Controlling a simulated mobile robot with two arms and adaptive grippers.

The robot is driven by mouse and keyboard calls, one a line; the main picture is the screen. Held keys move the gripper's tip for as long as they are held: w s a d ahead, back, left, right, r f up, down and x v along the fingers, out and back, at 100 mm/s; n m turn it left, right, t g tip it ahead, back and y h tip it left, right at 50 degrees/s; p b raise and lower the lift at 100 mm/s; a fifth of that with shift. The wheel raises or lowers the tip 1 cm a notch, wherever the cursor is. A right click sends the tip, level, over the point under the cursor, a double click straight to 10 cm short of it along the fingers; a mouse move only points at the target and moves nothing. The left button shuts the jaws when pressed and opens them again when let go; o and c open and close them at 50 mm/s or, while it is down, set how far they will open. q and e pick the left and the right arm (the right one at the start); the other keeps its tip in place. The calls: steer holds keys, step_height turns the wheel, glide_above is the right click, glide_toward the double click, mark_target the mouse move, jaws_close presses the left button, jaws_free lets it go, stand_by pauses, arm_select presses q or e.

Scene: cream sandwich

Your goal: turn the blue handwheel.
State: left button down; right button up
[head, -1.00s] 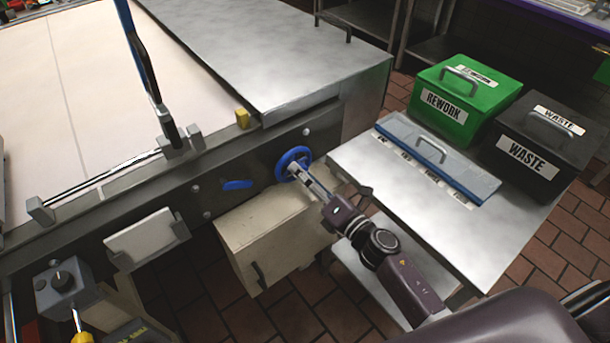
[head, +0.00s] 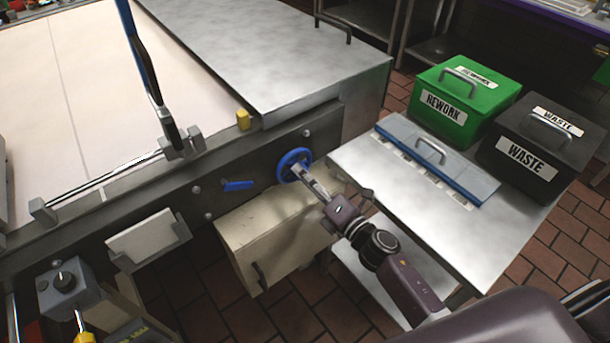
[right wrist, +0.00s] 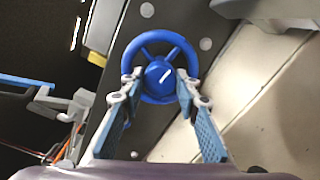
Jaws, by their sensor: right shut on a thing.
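The blue handwheel (head: 285,163) is mounted on the dark front panel of the machine, near its right end. In the right wrist view the handwheel (right wrist: 138,46) is seen nearly face-on, with a round hub that bears a white line. My right gripper (head: 300,170) reaches it from the lower right. In the right wrist view the fingers of my right gripper (right wrist: 158,78) lie on both sides of the hub, closed on the wheel. They cover part of the lower rim. My left gripper is not in view.
A blue lever (head: 238,185) sits left of the wheel. A beige cabinet (head: 270,235) is below it.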

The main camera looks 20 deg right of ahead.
steer(key=m+p, duration=0.2)
steer(key=m, duration=0.5)
steer(key=shift+p, duration=0.3)
steer(key=m+p, duration=0.1)
steer(key=m, duration=0.2)
steer(key=shift+m, duration=0.4)
steer(key=m+p, duration=0.1)
steer(key=m, duration=0.2)
steer(key=shift+m, duration=0.3)
steer(key=m+p, duration=0.1)
steer(key=m, duration=0.2)
steer(key=shift+m, duration=0.3)
steer(key=m+p, duration=0.1)
steer(key=m, duration=0.1)
steer(key=shift+m, duration=0.4)
steer(key=m, duration=0.3)
steer(key=shift+d+m, duration=0.1)
steer(key=shift+m, duration=1.8)
steer(key=shift+f, duration=0.1)
